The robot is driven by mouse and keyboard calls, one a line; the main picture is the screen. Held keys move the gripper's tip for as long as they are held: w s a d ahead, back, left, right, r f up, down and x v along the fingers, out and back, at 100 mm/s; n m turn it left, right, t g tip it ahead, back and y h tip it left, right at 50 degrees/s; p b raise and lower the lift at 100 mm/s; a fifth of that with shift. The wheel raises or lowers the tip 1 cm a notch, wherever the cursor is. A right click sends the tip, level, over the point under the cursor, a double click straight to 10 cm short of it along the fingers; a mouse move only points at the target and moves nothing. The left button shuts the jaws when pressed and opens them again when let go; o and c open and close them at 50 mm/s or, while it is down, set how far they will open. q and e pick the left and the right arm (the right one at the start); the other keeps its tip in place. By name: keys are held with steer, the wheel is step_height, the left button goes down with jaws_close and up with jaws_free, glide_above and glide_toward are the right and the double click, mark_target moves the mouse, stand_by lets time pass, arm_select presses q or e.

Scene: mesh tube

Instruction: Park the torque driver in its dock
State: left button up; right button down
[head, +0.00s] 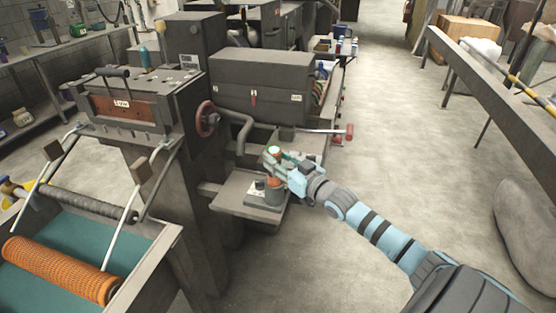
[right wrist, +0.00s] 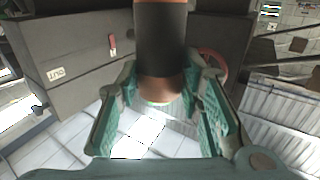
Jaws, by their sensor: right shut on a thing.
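My right gripper (head: 278,168) is above a small grey shelf on the side of the machine, with its arm coming in from the lower right. In the right wrist view its teal fingers (right wrist: 160,112) are shut on the torque driver (right wrist: 160,45), a dark cylinder with copper-coloured parts. Below the gripper, a dark dock block (head: 256,197) with a white label sits on the shelf, with a reddish-brown round part beside the label. I cannot tell whether driver and dock touch. My left gripper is out of view.
The grey shelf (head: 230,194) juts from the machine. A crank bar with a red handle (head: 349,131) and a red handwheel (head: 207,119) are nearby. A tray with an orange mesh roll (head: 62,268) lies at lower left.

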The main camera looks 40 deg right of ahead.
steer(key=shift+f, duration=0.15)
steer(key=c, duration=1)
jaws_free()
steer(key=shift+c, duration=0.2)
